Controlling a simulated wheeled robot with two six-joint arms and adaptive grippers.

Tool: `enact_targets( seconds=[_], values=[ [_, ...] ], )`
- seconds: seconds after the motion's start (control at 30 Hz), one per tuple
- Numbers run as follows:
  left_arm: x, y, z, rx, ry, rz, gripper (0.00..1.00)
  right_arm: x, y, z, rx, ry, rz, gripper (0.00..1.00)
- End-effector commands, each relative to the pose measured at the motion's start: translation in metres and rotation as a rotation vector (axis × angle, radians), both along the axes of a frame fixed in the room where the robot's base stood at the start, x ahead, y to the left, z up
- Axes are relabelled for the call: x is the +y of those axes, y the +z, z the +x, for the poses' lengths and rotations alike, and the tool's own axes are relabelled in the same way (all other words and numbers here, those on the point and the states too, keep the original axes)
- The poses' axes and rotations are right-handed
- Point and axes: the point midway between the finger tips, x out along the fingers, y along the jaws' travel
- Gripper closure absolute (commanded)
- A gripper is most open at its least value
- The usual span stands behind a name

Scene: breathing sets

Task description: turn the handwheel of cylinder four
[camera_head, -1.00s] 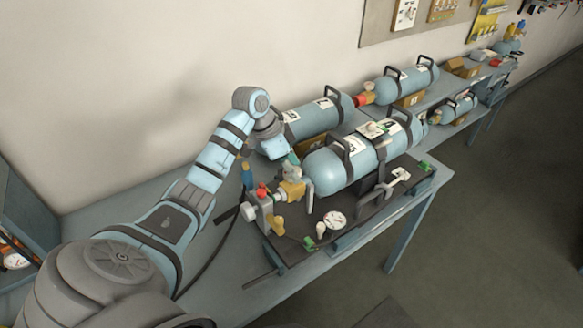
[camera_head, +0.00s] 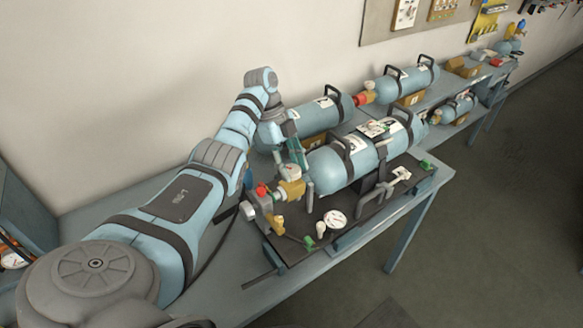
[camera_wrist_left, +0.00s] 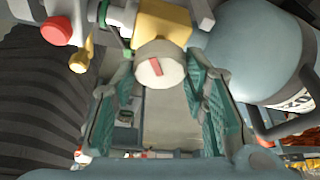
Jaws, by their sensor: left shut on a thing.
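A large blue cylinder (camera_head: 335,170) lies on its side on the near bench, with black handles and a label too small to read surely. Its yellow valve block (camera_head: 291,190) faces left. In the left wrist view a cream round handwheel (camera_wrist_left: 160,64) with a red mark sits on the yellow valve block (camera_wrist_left: 163,22). My left gripper (camera_head: 302,168) reaches down to the valve from above. In the left wrist view its green-padded fingers (camera_wrist_left: 160,75) are shut on the handwheel, one on each side. My right gripper is not in view.
A red knob (camera_head: 262,190), a white gauge (camera_head: 335,219) and a clamp (camera_head: 370,187) crowd the near bench around the cylinder. Another blue cylinder (camera_head: 315,118) lies behind it. More cylinders (camera_head: 412,83) lie farther right. The wall is close on the left.

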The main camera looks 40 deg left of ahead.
Motion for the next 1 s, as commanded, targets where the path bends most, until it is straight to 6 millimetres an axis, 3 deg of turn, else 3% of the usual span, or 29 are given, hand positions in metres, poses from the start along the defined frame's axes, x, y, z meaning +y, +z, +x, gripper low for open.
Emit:
enact_targets(
  seconds=[0.4,0.97,1.0],
  values=[
    [0.0,-0.002,0.001,-0.004,-0.228,0.0,0.88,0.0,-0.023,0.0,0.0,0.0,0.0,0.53],
    [0.0,0.0,0.001,-0.003,-0.266,0.001,0.88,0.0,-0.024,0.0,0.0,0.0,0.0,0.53],
    [0.0,0.0,0.001,-0.003,-0.266,0.001,0.59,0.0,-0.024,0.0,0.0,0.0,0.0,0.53]
  ],
)
